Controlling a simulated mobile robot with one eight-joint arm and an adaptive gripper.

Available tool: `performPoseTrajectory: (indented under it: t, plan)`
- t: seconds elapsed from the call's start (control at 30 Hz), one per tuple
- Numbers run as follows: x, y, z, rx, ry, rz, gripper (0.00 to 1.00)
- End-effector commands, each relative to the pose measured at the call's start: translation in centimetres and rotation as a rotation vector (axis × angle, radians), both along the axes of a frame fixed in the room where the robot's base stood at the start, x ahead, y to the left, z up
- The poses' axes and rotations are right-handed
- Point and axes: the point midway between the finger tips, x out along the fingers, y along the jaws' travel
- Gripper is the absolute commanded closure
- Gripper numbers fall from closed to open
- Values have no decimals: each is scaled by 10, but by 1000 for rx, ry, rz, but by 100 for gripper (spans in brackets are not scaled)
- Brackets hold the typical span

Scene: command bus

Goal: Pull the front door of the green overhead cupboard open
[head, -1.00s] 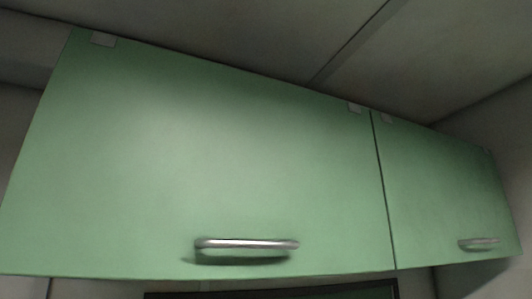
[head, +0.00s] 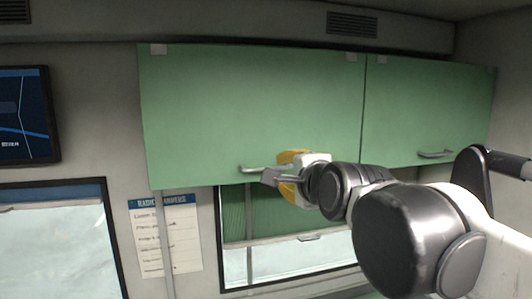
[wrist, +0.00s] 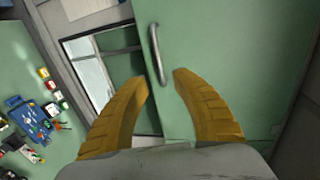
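The green overhead cupboard (head: 250,105) hangs on the wall in the head view, with a wide left door and a narrower right door, both looking shut. The left door's silver bar handle (head: 252,169) sits low on it; it also shows in the wrist view as a handle (wrist: 155,50). My gripper (head: 279,173) is at the right part of this handle, partly covering it. In the wrist view my gripper's yellow fingers (wrist: 162,80) are apart, with the near end of the handle appearing between their tips. I cannot tell whether they touch it.
The right door has its own handle (head: 435,154). Below the cupboard are a window (head: 235,270) with a green blind and a paper notice (head: 165,238). A screen (head: 22,115) hangs at left. Small coloured items lie on a green surface (wrist: 45,45) in the wrist view.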

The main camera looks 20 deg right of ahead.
Motion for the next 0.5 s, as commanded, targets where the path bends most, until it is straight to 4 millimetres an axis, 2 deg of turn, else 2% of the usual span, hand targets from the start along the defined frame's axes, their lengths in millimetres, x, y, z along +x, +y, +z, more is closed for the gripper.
performPoseTrajectory:
  t: [0.17,0.5]
  plan:
    - [20,0,-3,7,-2,-1,68]
    - [82,0,-16,4,-1,-1,68]
